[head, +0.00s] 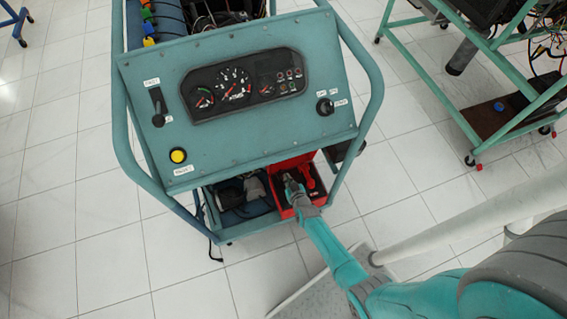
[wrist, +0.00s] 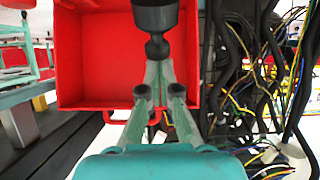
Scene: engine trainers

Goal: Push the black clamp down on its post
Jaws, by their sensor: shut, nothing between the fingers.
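In the wrist view, a black part (wrist: 156,14) with a wide top, a narrow neck and a rounded lower end stands in front of a red box; it looks like the clamp, but I cannot make out its post. My gripper (wrist: 157,68) is shut and empty, its fingertips meeting at the lower end of this black part. I cannot tell whether they touch it. In the head view my gripper (head: 289,180) reaches down to the red box (head: 313,197) under the trainer's panel. The clamp is not distinguishable there.
The teal trainer frame (head: 373,88) and its gauge panel (head: 215,125) stand above and around the box. Black hoses and loose coloured wires (wrist: 270,85) lie right of the box in the wrist view. Another teal stand (head: 433,75) is at right. Tiled floor (head: 65,235) is clear at left.

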